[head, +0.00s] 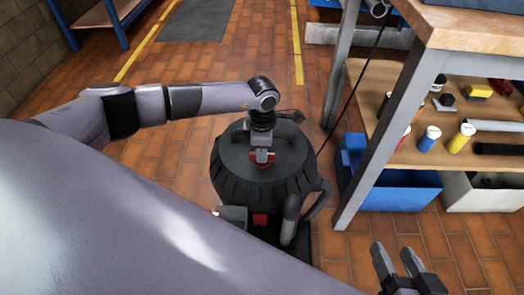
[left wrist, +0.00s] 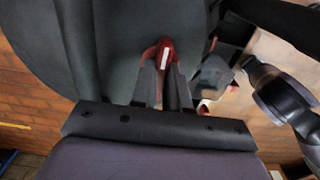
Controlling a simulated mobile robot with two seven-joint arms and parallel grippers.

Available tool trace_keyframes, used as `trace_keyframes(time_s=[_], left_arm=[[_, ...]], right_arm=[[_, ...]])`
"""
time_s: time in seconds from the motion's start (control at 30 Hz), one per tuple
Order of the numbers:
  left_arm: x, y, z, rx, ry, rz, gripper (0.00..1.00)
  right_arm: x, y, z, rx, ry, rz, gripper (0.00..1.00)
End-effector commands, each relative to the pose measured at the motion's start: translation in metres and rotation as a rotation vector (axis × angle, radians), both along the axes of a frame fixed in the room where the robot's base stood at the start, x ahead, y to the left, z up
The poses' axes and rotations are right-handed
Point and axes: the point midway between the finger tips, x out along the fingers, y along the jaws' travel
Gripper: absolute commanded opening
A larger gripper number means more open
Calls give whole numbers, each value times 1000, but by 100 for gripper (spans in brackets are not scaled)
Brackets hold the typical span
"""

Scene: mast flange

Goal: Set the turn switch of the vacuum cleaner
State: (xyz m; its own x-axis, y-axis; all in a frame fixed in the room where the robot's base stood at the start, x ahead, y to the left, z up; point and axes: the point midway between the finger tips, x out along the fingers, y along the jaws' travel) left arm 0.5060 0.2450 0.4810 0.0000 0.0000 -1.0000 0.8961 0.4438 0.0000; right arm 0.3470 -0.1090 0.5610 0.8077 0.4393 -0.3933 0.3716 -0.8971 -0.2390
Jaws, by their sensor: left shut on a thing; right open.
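The vacuum cleaner (head: 232,163) is a dark, round drum with a ribbed rim, standing on the tiled floor in the middle of the head view. Its red turn switch (head: 262,158) sits on the lid. In the left wrist view the switch (left wrist: 165,54) carries a white line, which runs nearly up and down the picture with a slight tilt. My left gripper (head: 262,151) reaches down onto the lid and is shut on the switch; its fingers partly hide it. My right gripper (head: 399,262) is open and empty, low at the right, apart from the cleaner.
A workbench (head: 395,115) with a grey leg and loaded shelf stands to the right. Blue (head: 400,185) and white (head: 485,190) bins sit beneath it. A dark cable (head: 350,90) hangs between bench and cleaner. The floor behind the cleaner is mostly clear.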

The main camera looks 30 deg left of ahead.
Motion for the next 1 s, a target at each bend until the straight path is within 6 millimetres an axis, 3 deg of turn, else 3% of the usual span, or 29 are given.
trace_keyframes(time_s=[0.53, 0.57, 0.6, 0.63, 1.0], left_arm=[[0, 0, 0, 1, 2, -28, 0], [0, 0, 0, 0, 1, -28, 21], [0, 1, 0, 0, 1, -28, 34], [0, 0, 0, 0, 1, -28, 40], [0, 0, 8, 0, -1, -26, 40]], right_arm=[[2, 1, 3, 6, -6, 0, 57], [2, 1, 3, 6, -6, 0, 57], [2, 1, 3, 6, -6, 0, 57], [2, 1, 3, 6, -6, 0, 57], [2, 0, 6, -2, -9, -2, 57]])
